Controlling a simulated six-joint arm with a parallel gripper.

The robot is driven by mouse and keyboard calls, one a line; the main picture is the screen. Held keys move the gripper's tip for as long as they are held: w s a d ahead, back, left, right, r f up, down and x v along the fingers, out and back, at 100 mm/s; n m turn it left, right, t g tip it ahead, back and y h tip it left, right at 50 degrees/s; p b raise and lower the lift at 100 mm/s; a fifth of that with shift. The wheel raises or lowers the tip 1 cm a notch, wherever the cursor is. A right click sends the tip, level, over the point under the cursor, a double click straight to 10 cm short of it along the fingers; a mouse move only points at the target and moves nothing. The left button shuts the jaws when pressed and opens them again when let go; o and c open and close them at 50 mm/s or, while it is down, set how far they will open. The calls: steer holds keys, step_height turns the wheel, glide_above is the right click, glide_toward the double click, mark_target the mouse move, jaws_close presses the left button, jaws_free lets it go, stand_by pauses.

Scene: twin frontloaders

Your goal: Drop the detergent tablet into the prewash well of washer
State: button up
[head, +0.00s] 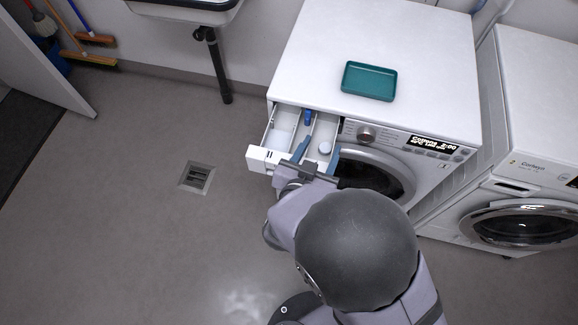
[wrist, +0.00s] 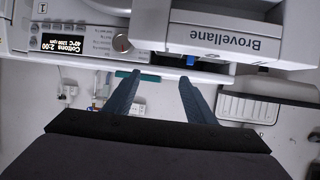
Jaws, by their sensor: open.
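The washer (head: 400,50) has its detergent drawer (head: 262,154) pulled out at the left of its front. The drawer's left well carries a "II" mark on the front, and a blue part (head: 308,117) sits in the middle. The round white detergent tablet (head: 325,148) shows over the drawer's right well and appears to lie in it; its exact height is hard to tell. My gripper (head: 320,144) is open over the drawer, and the tablet shows between its blue fingers, with no clear contact.
An empty teal tray (head: 369,81) lies on the washer top. A control knob (head: 366,133) and lit display (head: 434,144) are right of the drawer. A second machine (head: 530,140) stands at the right. Open floor with a drain (head: 197,177) lies at the left.

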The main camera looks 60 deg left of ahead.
steer(key=shift+v, duration=0.85)
steer(key=shift+w, duration=0.1)
steer(key=shift+w, duration=0.3)
steer(key=w+d+m+g+h+p, duration=0.1)
steer(key=w+d+m+g+h, duration=0.3)
steer(key=w, duration=0.7)
steer(key=w+d+r+g+p, duration=0.1)
steer(key=w+d, duration=0.2)
steer(key=d, duration=0.4)
steer(key=w+d+r+p, duration=0.1)
steer(key=w+d, duration=0.2)
steer(key=d, duration=0.4)
steer(key=s+d+r+m+g+h, duration=0.1)
steer(key=s+d+g, duration=0.1)
steer(key=d, duration=0.7)
steer(key=s+d+r+m+g+h+p, duration=0.1)
steer(key=s+d, duration=0.3)
steer(key=d, duration=0.5)
steer(key=s+d+r+m+g+h, duration=0.1)
steer(key=s+d+g+h, duration=0.1)
steer(key=d, duration=0.7)
steer(key=shift+s+d+r+m+g+h, duration=0.3)
steer(key=shift+s+m, duration=0.1)
steer(key=shift+s, duration=0.25)
steer(key=shift+a+f, duration=0.1)
